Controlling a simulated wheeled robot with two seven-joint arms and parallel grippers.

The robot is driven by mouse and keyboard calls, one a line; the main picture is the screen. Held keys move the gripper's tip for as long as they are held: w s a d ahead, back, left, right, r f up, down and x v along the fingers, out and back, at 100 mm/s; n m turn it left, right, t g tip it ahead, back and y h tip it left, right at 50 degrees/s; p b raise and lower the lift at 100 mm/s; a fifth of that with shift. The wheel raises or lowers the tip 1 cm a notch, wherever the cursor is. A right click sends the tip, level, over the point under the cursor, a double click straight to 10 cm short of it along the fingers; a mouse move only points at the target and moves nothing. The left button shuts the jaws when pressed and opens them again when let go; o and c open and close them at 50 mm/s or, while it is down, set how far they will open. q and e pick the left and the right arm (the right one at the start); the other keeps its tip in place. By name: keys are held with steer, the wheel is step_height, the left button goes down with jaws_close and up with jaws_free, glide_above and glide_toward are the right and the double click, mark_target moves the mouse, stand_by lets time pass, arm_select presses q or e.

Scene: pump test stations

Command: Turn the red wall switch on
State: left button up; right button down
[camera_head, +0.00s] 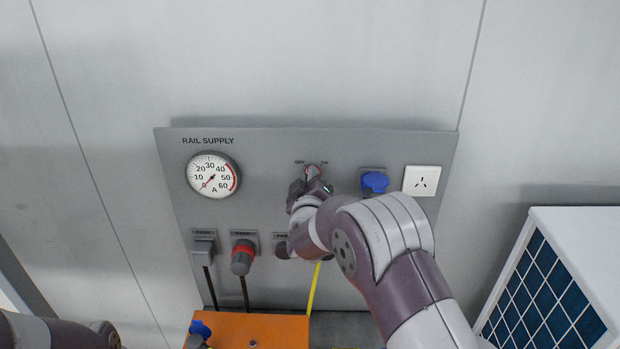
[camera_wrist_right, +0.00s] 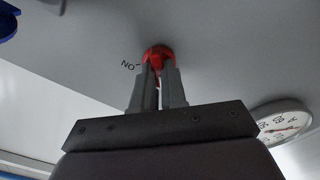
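The red wall switch (camera_head: 313,171) is on the grey RAIL SUPPLY panel (camera_head: 270,150), between the printed words OFF and ON. My right gripper (camera_head: 311,186) is right at it, reaching up from below, and hides much of it. In the right wrist view, the red switch (camera_wrist_right: 158,54) shows just past the fingertips, with the ON label beside it at the left. The two fingers (camera_wrist_right: 157,72) are close together, one on each side of the switch's narrow handle. Which mark the handle points to is hidden. My left arm shows at the lower left; its gripper is out of view.
Plugs with cables, one with a red ring (camera_head: 244,257), sit below. An orange box (camera_head: 250,328) stands under the panel.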

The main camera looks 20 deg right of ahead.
steer(key=shift+f, duration=0.15)
steer(key=shift+s+d+f+m+b, duration=0.1)
steer(key=shift+f+m+b, duration=0.05)
steer(key=shift+m+b, duration=2.85)
steer(key=shift+w+d+f+m+b, duration=0.1)
steer(key=shift+d+m+b, duration=0.05)
steer(key=shift+m+b, duration=2.9)
steer(key=shift+s+d+f+m+b, duration=0.1)
steer(key=shift+f+m+b, duration=0.05)
steer(key=shift+m+b, duration=2.85)
steer(key=c, duration=1.2)
jaws_free()
steer(key=shift+r, duration=0.25)
